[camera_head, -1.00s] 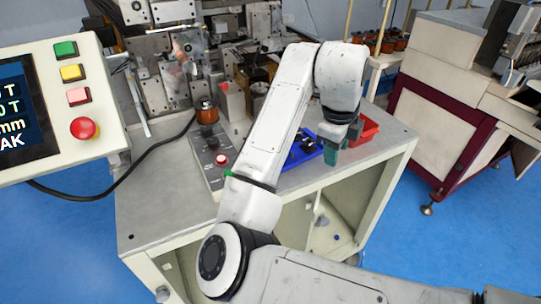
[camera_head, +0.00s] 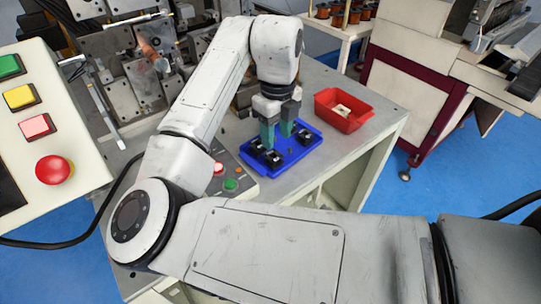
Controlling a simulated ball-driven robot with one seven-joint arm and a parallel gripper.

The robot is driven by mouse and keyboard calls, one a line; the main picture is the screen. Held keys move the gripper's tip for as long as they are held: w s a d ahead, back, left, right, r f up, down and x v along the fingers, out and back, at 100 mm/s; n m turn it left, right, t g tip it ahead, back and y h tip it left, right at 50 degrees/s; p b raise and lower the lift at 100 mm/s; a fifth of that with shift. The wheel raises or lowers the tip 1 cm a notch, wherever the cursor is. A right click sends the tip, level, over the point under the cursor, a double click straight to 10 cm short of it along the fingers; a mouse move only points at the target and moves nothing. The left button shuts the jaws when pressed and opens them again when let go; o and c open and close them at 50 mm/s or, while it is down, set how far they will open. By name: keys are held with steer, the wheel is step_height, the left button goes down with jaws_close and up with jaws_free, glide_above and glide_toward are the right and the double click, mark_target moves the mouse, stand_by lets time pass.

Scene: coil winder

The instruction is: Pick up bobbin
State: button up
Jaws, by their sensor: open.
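Several small black bobbins sit in a blue tray (camera_head: 291,161) on the grey machine table. One bobbin (camera_head: 273,159) is at the tray's front, and another bobbin (camera_head: 304,138) is toward its right side. My gripper (camera_head: 278,140) points down over the tray with its greenish fingers apart, close to the bobbins. I cannot tell whether a bobbin lies between the fingers, and the fingers hide part of the tray's far side.
A red bin (camera_head: 342,109) with a pale piece inside stands right of the blue tray. A button panel (camera_head: 231,178) lies left of the tray. The winding machine (camera_head: 130,65) rises behind at left. Bare tabletop (camera_head: 362,138) shows at right.

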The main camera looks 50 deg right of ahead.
mark_target(274, 153)
steer(key=shift+w+f+p, duration=0.2)
steer(key=shift+f+p, duration=0.55)
steer(key=shift+f, duration=2.9)
steer(key=c, duration=0.7)
steer(key=shift+r, duration=0.15)
steer(key=shift+r, duration=0.6)
steer(key=s+r, duration=0.4)
steer(key=s+r+b, duration=0.1)
steer(key=s+r, duration=0.2)
steer(key=s, duration=0.2)
steer(key=s+r+b, duration=0.1)
steer(key=s+r, duration=0.3)
steer(key=s, duration=0.1)
steer(key=shift+a+r, duration=0.15)
steer(key=shift+r, duration=0.15)
